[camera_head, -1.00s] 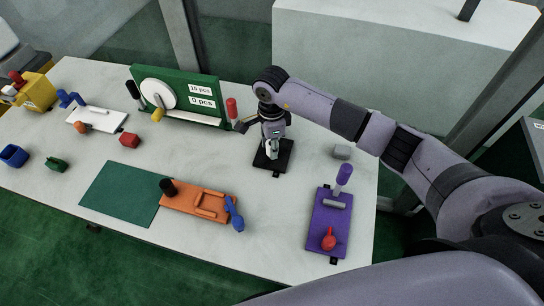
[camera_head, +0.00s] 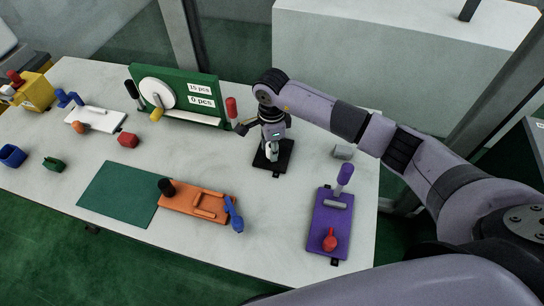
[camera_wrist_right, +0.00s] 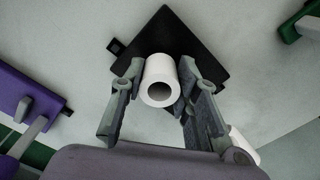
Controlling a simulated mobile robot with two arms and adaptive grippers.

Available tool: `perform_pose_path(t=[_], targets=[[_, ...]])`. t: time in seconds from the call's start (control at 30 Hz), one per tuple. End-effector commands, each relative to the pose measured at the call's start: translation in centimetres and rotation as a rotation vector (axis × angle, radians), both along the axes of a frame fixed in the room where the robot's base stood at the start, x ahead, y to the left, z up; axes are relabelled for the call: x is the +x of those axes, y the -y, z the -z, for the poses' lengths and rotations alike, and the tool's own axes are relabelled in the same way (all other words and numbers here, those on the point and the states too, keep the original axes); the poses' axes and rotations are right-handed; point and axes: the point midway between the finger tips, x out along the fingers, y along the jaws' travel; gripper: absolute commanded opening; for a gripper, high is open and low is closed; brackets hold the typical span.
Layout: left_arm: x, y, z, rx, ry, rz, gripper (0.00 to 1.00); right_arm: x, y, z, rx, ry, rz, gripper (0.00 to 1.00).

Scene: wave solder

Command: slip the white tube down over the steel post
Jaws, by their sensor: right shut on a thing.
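The white tube (camera_wrist_right: 161,84) is upright between the two fingers of my right gripper (camera_wrist_right: 155,92), which is shut on it. In the head view the gripper (camera_head: 272,143) points down over the black base plate (camera_head: 262,163), with the tube (camera_head: 272,153) below its fingers. In the wrist view the dark base plate (camera_wrist_right: 205,62) lies behind the tube, and the tube's open end faces the camera. The steel post does not show; the tube and fingers cover the plate's middle. I cannot tell whether the tube is around the post. My left gripper is not in view.
A green board (camera_head: 180,95) with a white disc stands behind left. An orange board (camera_head: 196,206) and green mat (camera_head: 115,194) lie front left. Bare tabletop surrounds the black plate.

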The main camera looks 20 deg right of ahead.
Motion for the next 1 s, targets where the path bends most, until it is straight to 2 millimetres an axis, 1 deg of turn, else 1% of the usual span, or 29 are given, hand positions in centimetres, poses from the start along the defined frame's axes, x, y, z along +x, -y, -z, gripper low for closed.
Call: perform_pose_path(t=[1.0], targets=[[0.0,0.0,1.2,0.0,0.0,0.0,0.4,0.0,0.0,1.3,0.0,0.0,0.0,0.0]])
